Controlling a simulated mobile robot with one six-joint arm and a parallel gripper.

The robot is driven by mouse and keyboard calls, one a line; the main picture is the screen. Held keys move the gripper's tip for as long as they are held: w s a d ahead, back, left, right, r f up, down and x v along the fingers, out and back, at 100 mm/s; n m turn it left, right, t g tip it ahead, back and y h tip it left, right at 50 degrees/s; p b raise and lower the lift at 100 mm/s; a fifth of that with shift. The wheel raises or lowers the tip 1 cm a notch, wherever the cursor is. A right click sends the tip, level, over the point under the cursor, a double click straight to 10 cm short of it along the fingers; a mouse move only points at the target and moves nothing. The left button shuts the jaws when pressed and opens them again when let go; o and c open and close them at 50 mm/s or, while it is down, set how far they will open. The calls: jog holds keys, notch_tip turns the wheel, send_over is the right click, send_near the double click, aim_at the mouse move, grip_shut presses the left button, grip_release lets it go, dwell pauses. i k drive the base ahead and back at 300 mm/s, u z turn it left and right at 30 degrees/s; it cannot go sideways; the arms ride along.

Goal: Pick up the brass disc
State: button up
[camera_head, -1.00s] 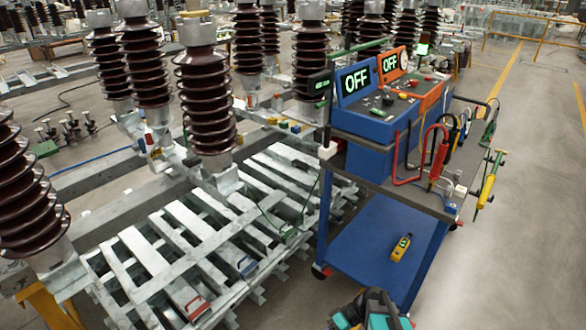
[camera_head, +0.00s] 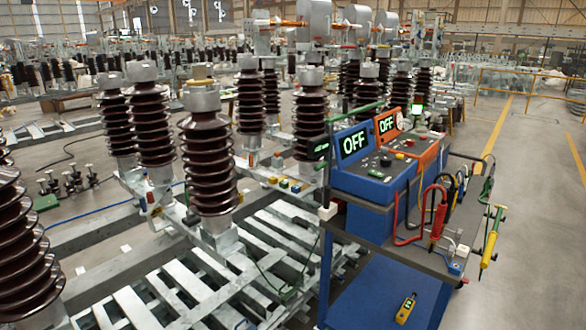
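A yellowish, brass-coloured disc-like piece (camera_head: 199,82) shows at the top of the grey cap (camera_head: 201,99) of a brown ribbed insulator (camera_head: 207,160), left of centre. It is small, and I cannot tell for sure that it is the brass disc or exactly how it rests there. My gripper is not in view.
A blue trolley (camera_head: 375,280) stands right of centre, with two test units reading OFF (camera_head: 354,142) and cables on top. A yellow handheld device (camera_head: 405,308) lies on its lower shelf. Several insulators stand on a grey steel frame (camera_head: 165,270). Floor at right (camera_head: 530,230) is clear.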

aim_at(199, 71)
jog(key=z, duration=0.35)
jog(key=i, duration=1.3)
jog(key=z, duration=1.35)
jog(key=k, duration=0.1)
jog(key=u, duration=2.7)
